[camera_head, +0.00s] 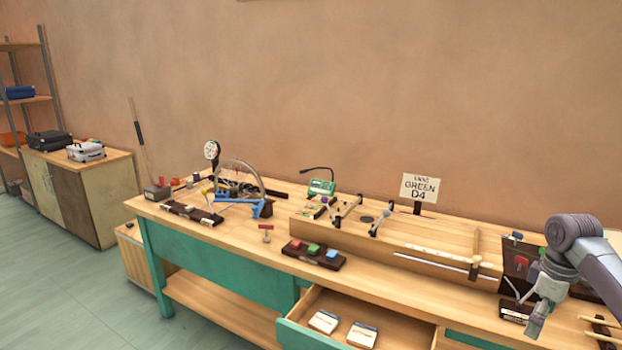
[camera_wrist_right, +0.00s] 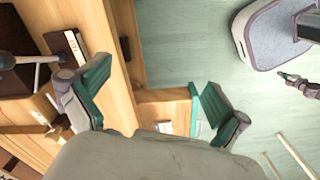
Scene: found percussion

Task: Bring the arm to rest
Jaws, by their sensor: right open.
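My right gripper (camera_head: 537,318) is at the right of the head view, over the right end of the wooden workbench (camera_head: 400,278). In the right wrist view its two green-padded fingers stand wide apart, and the gripper (camera_wrist_right: 157,78) holds nothing. Bench wood and the open drawer (camera_wrist_right: 195,108) lie behind the fingers there. My left arm is outside the head view. A small dark gripper with green tips (camera_wrist_right: 291,78) at the right of the wrist view looks like my left one; its opening is too small to tell.
The drawer (camera_head: 290,335) is pulled out, with two pale blocks inside. A sign (camera_head: 420,188) reads "GREEN D4". A dark tray (camera_head: 313,254) holds red, green and blue blocks. A dark upright box (camera_head: 518,265) stands close to the right gripper. Floor is clear at left.

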